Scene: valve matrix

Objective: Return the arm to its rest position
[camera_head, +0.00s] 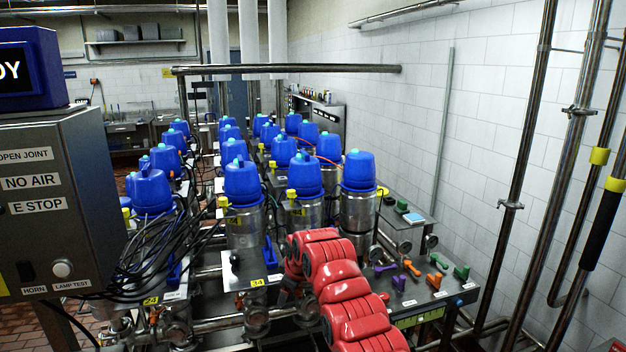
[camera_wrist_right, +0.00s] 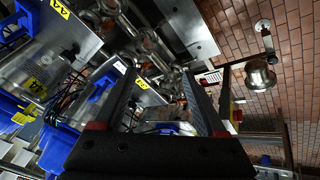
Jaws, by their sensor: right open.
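My right arm (camera_head: 342,290), red and segmented, reaches in from the bottom of the head view over the near edge of the valve matrix (camera_head: 212,270). Its gripper is mostly hidden behind the red links in that view. In the right wrist view my right gripper (camera_wrist_right: 156,82) shows two dark fingers spread apart with nothing held between them. Steel pipework and a blue handle lie beyond the fingers. The blue handle (camera_head: 269,252) also stands near plate 34 in the head view, left of my arm. My left gripper is in neither view.
Blue-capped valves (camera_head: 242,184) stand in rows behind my arm. A control cabinet (camera_head: 55,200) is at left, with black cables beside it. A side shelf (camera_head: 425,285) with coloured handles lies right of my arm. Vertical pipes (camera_head: 520,150) stand at the right wall.

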